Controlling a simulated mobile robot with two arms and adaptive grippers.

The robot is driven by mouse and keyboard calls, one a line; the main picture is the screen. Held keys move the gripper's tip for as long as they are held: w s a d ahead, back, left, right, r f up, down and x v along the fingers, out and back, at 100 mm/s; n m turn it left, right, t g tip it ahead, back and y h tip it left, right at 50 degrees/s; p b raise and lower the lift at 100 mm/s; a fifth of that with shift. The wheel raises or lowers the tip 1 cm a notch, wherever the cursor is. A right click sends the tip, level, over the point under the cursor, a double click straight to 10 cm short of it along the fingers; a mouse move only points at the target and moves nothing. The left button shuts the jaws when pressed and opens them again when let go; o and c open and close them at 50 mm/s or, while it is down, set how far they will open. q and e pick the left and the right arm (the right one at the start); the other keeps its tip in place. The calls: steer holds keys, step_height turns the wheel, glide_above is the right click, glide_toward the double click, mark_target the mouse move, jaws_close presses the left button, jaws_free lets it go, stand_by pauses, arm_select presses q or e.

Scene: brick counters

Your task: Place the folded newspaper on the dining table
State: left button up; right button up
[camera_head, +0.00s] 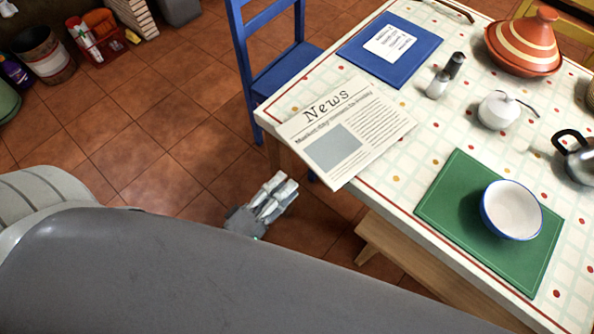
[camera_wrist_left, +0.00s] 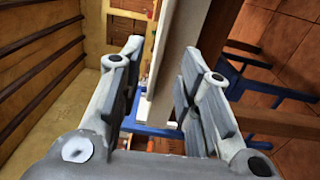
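The folded newspaper (camera_head: 346,138), headed "News", lies flat on the near left corner of the dining table (camera_head: 405,213). Its lower left side reaches to the table's edge and seems to overhang it a little. My left gripper (camera_head: 279,190) is off the table, to the lower left of the newspaper and apart from it. In the left wrist view my left gripper (camera_wrist_left: 155,75) has its fingers spread wide. A pale upright slab shows between and beyond them; I cannot tell whether it is the tabletop. My right gripper is not in view.
A green placemat (camera_head: 452,200) with a white bowl (camera_head: 512,210), a blue placemat (camera_head: 365,55), shakers (camera_head: 438,84), a white sugar pot (camera_head: 497,110), a tagine (camera_head: 525,45) and a kettle (camera_head: 580,160) stand on the table. A blue chair (camera_head: 283,72) is beside it.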

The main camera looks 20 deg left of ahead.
arm_select(q)
steer(key=shift+v, duration=2.05)
